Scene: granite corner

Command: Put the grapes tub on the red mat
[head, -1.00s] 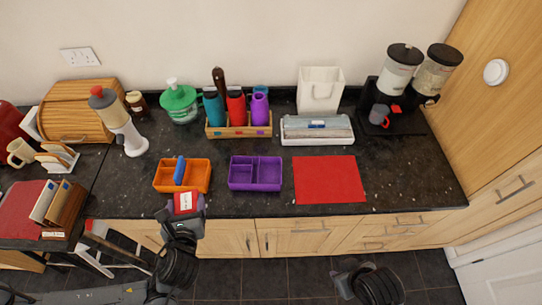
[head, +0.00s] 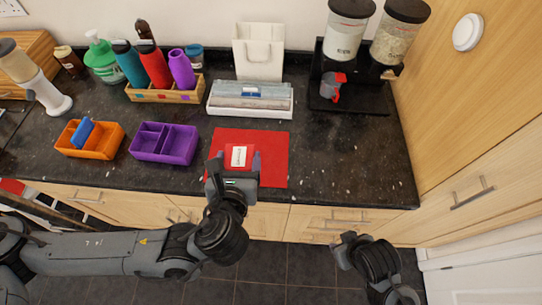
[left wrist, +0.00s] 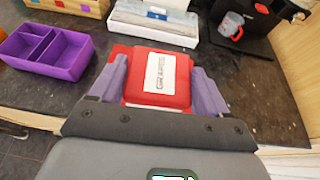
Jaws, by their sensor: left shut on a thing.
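The grapes tub (left wrist: 160,80) has a red lid with a white label; it also shows in the head view (head: 239,156). My left gripper (head: 238,165) is shut on the tub, with one purple-grey finger on each side of it. The red mat (head: 270,146) lies flat on the dark counter near its front edge. The held tub is over the front left part of the mat in the head view. I cannot tell whether its base touches the mat. My right gripper (head: 348,238) is low in front of the counter, and its fingers do not show clearly.
A purple divided box (head: 165,157) stands left of the mat, with an orange caddy (head: 76,153) further left. A white-framed box (head: 250,112) is behind the mat. A black dispenser stand (head: 350,92) is at the back right. The counter right of the mat is clear.

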